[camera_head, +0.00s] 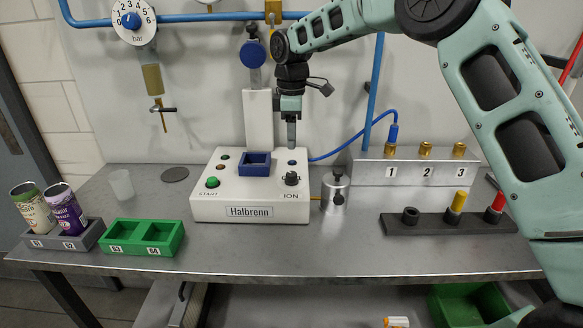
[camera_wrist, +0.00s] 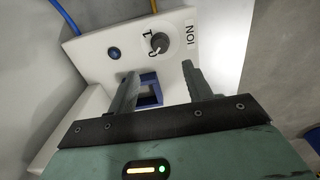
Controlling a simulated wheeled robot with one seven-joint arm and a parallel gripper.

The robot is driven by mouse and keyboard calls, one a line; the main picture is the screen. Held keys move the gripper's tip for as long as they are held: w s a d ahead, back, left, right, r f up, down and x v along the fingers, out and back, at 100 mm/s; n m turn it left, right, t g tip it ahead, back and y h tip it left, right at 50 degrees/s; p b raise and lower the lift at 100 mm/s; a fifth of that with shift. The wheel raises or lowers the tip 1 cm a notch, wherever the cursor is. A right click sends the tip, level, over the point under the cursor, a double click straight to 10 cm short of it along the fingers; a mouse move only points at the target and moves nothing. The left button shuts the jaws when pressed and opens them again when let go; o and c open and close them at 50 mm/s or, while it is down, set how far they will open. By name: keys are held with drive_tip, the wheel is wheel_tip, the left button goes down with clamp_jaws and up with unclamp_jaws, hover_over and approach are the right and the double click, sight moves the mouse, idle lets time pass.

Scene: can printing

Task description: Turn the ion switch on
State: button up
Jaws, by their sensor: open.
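The ion switch is a dark round knob (camera_head: 291,178) above the ION label, at the right of the white Halbrenn box (camera_head: 215,205). In the wrist view the knob (camera_wrist: 159,43) has 1 and 0 marks beside it. Its pale pointer mark seems to lie towards the 0, but it is small. My gripper (camera_head: 291,145) points down above the knob, apart from it. In the wrist view its two fingers (camera_wrist: 160,72) are spread with nothing between them, and the knob shows beyond the gap.
A blue square holder (camera_head: 255,158) sits on the box, left of the knob. A blue button (camera_wrist: 114,53) is near the knob. A metal cylinder (camera_head: 335,193) with a hose stands right of the box. A green tray (camera_head: 118,249) and two cans (camera_head: 66,211) are left.

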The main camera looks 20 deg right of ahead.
sight(292, 173)
wheel_tip(292, 173, down, 11)
drive_tip(key=shift+p, duration=0.9)
drive_tip(key=c, duration=1)
